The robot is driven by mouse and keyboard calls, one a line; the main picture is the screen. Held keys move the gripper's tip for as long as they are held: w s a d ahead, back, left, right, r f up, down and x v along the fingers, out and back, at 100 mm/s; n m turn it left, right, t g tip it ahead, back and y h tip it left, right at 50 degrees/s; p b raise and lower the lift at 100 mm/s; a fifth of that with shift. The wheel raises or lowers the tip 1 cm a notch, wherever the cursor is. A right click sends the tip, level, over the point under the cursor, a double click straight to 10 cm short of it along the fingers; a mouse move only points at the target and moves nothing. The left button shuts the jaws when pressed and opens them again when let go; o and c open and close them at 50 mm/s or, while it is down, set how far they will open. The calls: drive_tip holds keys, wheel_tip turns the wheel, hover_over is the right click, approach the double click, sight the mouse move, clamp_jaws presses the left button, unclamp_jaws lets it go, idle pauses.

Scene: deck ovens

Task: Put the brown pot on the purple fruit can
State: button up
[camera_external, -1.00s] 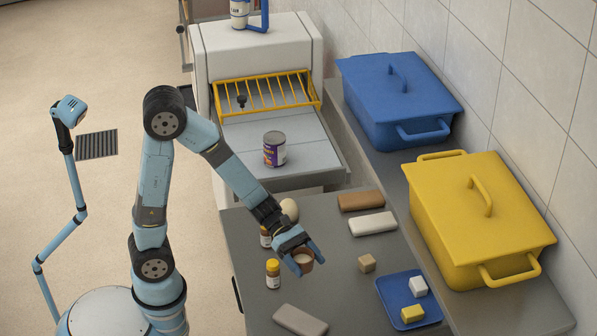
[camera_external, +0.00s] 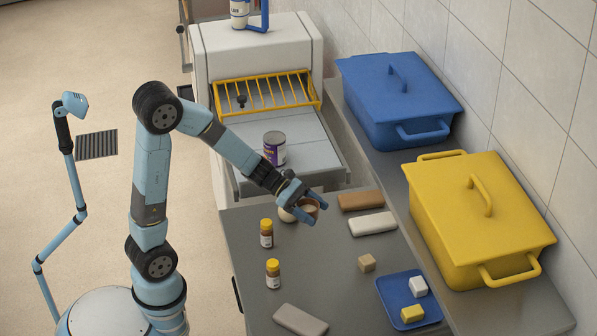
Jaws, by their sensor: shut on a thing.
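The brown pot (camera_external: 310,205) is a small cup with a pale inside, held between the fingers of my gripper (camera_external: 308,208). My gripper is shut on it, near the far edge of the grey counter; the pot seems raised, but its height is hard to tell. The purple fruit can (camera_external: 274,149) stands upright on the light tray of the machine, up and left of my gripper. Its top is bare. Part of the pot is hidden by the fingers.
An egg (camera_external: 287,214) is partly hidden behind my gripper. Two yellow-capped bottles (camera_external: 266,233) (camera_external: 273,273) stand at the left. Brown (camera_external: 360,201) and white (camera_external: 372,224) bars lie to the right. A yellow rack (camera_external: 265,91) slopes behind the can.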

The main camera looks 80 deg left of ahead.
drive_tip(key=s+a+r+n+t+y, duration=0.1)
drive_tip(key=s+a+r+n+y, duration=0.2)
drive_tip(key=a, duration=1.1)
drive_tip(key=s+a+r+n+t+y, duration=0.1)
drive_tip(key=s+a+r+n+y, duration=0.25)
drive_tip(key=a, duration=1.15)
drive_tip(key=s+a+r+n+t+y, duration=0.2)
drive_tip(key=s+a+n+y, duration=0.15)
drive_tip(key=a, duration=1.05)
hover_over(279, 136)
drive_tip(key=s, duration=0.1)
drive_tip(key=f, duration=0.8)
drive_tip(key=shift+d+f, duration=0.2)
drive_tip(key=shift+d, duration=0.2)
drive_tip(key=shift+w+a+f, duration=0.35)
drive_tip(key=shift+w+f, duration=0.15)
drive_tip(key=shift+f, duration=0.25)
drive_tip(key=shift+f+m, duration=0.3)
drive_tip(key=shift+f, duration=1.25)
drive_tip(key=o, duration=1.2)
drive_tip(key=shift+f, duration=0.1)
drive_tip(key=shift+c, duration=0.2)
